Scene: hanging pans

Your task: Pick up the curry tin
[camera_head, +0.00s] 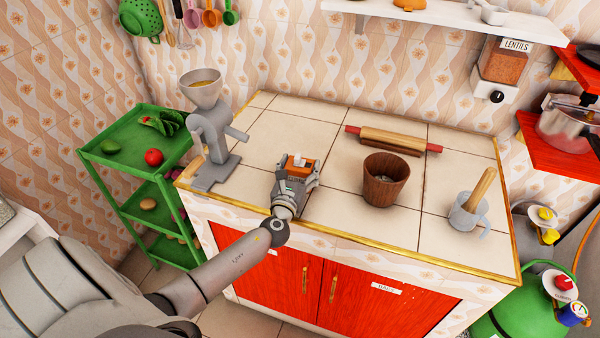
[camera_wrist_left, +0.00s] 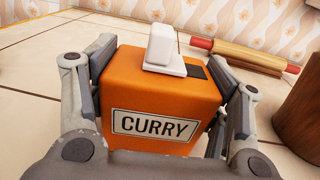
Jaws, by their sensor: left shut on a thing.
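The curry tin (camera_head: 299,166) is an orange box with a white lid knob and a "CURRY" label. It is on or just above the tiled counter, near its front edge; I cannot tell whether it touches the tiles. My left gripper (camera_head: 296,183) comes from the front and is shut on the tin. In the left wrist view the tin (camera_wrist_left: 165,90) fills the middle, with the fingers of my left gripper (camera_wrist_left: 165,105) against its left and right sides. The tin looks upright. My right gripper is not in view.
A grey grinder (camera_head: 212,135) stands to the left on the counter. A rolling pin (camera_head: 393,140) lies behind to the right, with a wooden cup (camera_head: 384,182) and a grey mortar (camera_head: 468,212) farther right. A green shelf cart (camera_head: 138,165) stands left of the counter.

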